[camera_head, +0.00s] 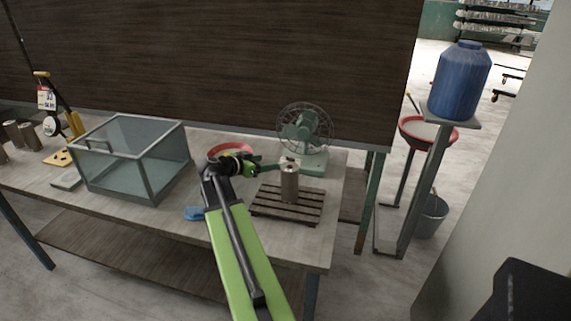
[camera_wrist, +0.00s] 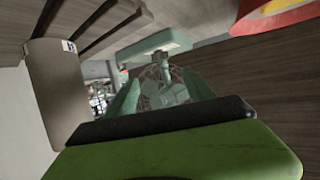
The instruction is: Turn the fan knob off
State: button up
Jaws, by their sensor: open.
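The pale green fan (camera_head: 304,130) stands at the back right of the table, with its wire cage above a green base (camera_head: 312,163). My gripper (camera_head: 275,167) is in front of the fan, near the can, apart from the base. In the wrist view, which is upside down, its two green fingers are apart and empty (camera_wrist: 162,78). The fan cage (camera_wrist: 165,90) shows between them, with the fan base (camera_wrist: 152,46) above. A small dark spot at the base may be the knob; it is too small to tell its setting.
A metal can (camera_head: 289,184) stands on a slatted wooden rack (camera_head: 285,212) right beside my gripper; it is close at left in the wrist view (camera_wrist: 70,100). A red bowl (camera_head: 231,149) lies behind my wrist. A glass box (camera_head: 130,160) stands to the left.

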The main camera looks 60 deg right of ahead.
aim_at(290, 159)
jog(key=b+x, duration=0.4)
jog(key=x, duration=0.8)
jog(key=shift+w+d+f, duration=0.15)
jog(key=shift+s+d+f, duration=0.15)
jog(key=shift+s+d, duration=0.05)
jog(key=shift+d, duration=0.45)
